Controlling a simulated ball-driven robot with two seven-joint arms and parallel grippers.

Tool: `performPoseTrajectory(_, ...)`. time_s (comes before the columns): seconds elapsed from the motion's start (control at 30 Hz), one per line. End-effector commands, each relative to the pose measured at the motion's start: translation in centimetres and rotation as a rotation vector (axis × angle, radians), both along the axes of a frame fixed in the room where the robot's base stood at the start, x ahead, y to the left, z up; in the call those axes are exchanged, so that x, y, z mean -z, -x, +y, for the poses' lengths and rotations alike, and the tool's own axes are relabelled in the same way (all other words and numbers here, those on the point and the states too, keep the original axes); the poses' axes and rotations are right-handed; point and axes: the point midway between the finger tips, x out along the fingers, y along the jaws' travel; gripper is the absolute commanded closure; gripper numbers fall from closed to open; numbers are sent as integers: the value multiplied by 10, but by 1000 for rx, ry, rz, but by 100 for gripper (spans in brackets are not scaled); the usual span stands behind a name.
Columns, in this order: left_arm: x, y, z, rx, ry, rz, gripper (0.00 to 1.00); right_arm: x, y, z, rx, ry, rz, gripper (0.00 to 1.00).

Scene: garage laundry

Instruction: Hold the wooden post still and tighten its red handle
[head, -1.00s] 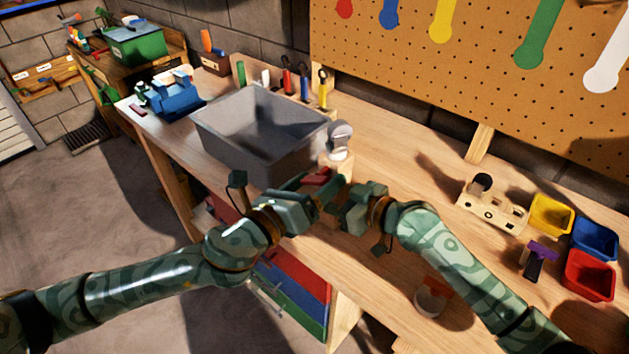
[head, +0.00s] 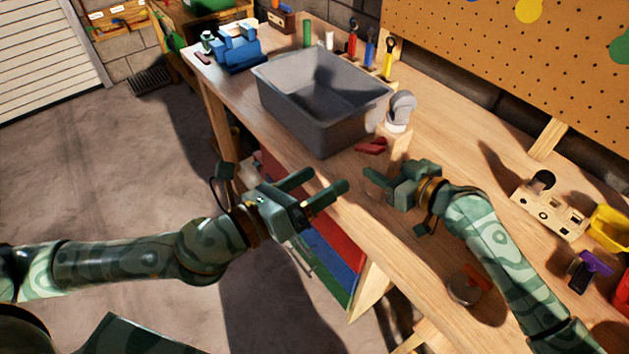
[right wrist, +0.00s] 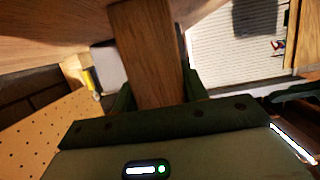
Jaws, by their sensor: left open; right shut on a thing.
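The wooden post (head: 398,147) stands on the bench beside the grey bin, with a grey-white elbow piece (head: 401,108) at its top. Its red handle (head: 372,146) sticks out to the left near the top. My right gripper (head: 384,172) is shut on the post below the handle and hides its lower part. In the right wrist view the post (right wrist: 148,55) runs between the two fingers. My left gripper (head: 328,178) is open and empty, to the left of and below the handle, apart from it and in front of the bench edge.
The grey bin (head: 320,125) stands just behind and left of the post. A blue vise-like object (head: 237,50) is at the far bench end. A wooden block with holes (head: 548,208) and a yellow bin (head: 608,225) lie to the right. Open floor lies left of the bench.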

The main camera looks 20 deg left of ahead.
Motion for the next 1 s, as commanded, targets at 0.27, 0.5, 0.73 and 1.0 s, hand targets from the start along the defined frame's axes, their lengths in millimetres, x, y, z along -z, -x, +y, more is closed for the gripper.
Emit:
performPoseTrajectory(0.27,0,1,1,0,0,0,24,0,0,0,0,-1,-1,88)
performPoseTrajectory(0.5,0,0,0,0,0,0,24,0,0,0,0,-1,-1,31)
performPoseTrajectory(0.73,0,0,0,0,0,0,24,-1,1,-2,0,1,-1,31)
performPoseTrajectory(1.0,0,0,0,0,0,0,24,-13,25,-36,1,4,-2,31)
